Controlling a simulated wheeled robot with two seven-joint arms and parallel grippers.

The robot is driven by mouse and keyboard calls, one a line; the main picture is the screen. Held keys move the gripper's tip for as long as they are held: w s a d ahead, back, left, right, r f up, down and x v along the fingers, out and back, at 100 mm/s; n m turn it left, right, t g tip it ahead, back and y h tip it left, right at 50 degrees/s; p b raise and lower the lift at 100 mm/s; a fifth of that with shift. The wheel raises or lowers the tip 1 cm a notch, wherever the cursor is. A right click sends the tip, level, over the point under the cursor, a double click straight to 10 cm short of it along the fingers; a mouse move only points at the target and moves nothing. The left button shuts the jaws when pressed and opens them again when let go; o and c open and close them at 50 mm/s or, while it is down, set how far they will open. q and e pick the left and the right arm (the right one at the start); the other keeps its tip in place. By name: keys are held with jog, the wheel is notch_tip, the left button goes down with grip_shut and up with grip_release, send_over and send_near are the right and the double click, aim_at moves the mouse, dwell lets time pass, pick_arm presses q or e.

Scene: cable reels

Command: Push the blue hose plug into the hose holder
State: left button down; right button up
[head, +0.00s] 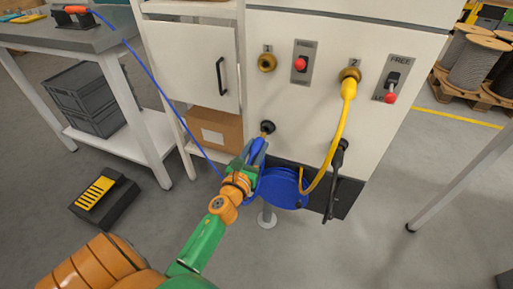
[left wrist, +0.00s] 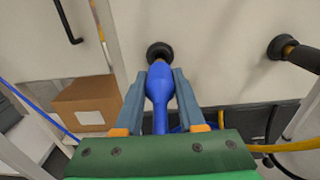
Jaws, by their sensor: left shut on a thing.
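The blue hose plug (left wrist: 158,82) is between the fingers of my left gripper (left wrist: 160,92), which is shut on it. It points at the hose holder (left wrist: 159,51), a black round socket on the white cabinet front. The plug's front end overlaps the holder's lower rim in the left wrist view; I cannot tell whether it is inside. In the head view my left gripper (head: 256,153) is just below the holder (head: 267,127), and the plug is mostly hidden by the fingers. My right gripper is not in view.
A blue reel (head: 284,189) is low on the cabinet, right of my gripper. A yellow hose (head: 339,128) hangs from socket 2. A black plug (head: 339,153) sits in another holder at right. A cardboard box (head: 215,128) and a workbench (head: 75,37) are at left.

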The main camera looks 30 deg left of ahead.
aim_at(261, 141)
pick_arm(q)
jog(key=shift+b+x, duration=0.3)
jog(key=shift+x, duration=1.3)
jog(key=shift+c, duration=2.1)
grip_release()
